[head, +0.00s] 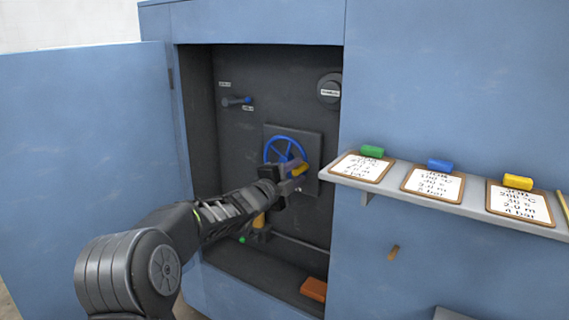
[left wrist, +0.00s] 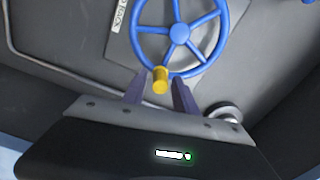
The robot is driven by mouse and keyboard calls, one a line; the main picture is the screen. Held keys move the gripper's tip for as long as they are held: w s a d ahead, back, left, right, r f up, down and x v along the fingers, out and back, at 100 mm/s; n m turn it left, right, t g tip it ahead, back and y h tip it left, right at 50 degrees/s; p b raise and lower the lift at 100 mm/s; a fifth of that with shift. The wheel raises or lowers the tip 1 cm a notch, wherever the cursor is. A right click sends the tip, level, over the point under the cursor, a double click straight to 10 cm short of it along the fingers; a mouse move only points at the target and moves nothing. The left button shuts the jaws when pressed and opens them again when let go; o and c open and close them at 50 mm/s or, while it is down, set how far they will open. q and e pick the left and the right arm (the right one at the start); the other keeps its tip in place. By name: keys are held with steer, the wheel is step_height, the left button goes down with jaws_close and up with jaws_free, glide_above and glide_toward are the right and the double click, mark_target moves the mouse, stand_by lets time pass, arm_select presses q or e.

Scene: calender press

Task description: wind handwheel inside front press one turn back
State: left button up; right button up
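The blue handwheel (head: 284,148) is mounted on a square grey plate (head: 312,150) on the back wall inside the open press cabinet. It also shows in the left wrist view (left wrist: 180,32), with spokes and a yellow knob (left wrist: 161,79) on its rim. The knob is partly visible in the head view (head: 300,168), at the lower right of the wheel. My left gripper (left wrist: 159,82) is open, one purple-grey finger on each side of the knob, with a visible gap on both sides. In the head view my left gripper (head: 291,182) covers the wheel's lower part. My right gripper is not visible.
The blue door (head: 85,150) stands open at left. A reddish block (head: 314,289) lies on the cabinet floor. A shelf (head: 380,187) with job cards juts out at right.

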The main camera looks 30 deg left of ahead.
arm_select(q)
steer(key=o, duration=0.4)
steer(key=shift+s, duration=0.55)
steer(key=shift+s+b, duration=0.9)
steer(key=shift+s, duration=2.1)
